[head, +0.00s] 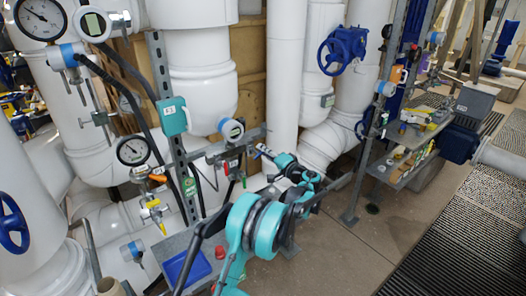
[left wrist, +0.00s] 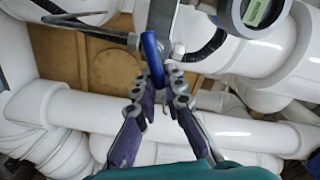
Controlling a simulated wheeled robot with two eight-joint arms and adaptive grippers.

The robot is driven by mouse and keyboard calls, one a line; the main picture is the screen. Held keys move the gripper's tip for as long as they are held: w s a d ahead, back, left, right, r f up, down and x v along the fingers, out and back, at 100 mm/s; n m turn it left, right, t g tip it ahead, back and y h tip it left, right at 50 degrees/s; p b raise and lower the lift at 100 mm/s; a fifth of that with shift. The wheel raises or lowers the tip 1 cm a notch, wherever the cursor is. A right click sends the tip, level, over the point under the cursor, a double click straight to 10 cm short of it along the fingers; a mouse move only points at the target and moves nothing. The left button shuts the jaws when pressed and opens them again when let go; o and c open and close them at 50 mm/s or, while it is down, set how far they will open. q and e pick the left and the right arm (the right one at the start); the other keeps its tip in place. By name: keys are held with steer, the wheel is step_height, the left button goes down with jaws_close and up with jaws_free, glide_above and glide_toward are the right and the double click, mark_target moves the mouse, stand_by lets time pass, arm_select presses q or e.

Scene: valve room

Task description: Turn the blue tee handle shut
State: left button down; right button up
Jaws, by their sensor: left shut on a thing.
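The blue tee handle (left wrist: 152,56) shows in the left wrist view as a blue bar running up from between my fingertips, next to a grey metal bracket. My left gripper (left wrist: 159,80) is shut on its lower end. In the head view my teal left arm reaches up to the pipe rack, and the left gripper (head: 262,152) is small there, at the grey rail below the round white sensor. I cannot make out the handle in the head view. My right gripper is not in view.
A round sensor (head: 232,130) sits just above-left of the gripper. A gauge (head: 133,151) and a yellow-handled valve (head: 151,206) are to the left. A blue tray (head: 186,264) lies below.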

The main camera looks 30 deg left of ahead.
arm_select(q)
steer(key=m, duration=0.2)
steer(key=f+m, duration=0.1)
steer(key=m, duration=0.1)
steer(key=shift+w+m+b, duration=0.15)
steer(key=shift+m+b, duration=0.15)
steer(key=shift+m, duration=0.1)
stand_by(0.4)
steer(key=c, duration=1.6)
jaws_free()
steer(key=shift+d, duration=0.1)
steer(key=v, duration=1.2)
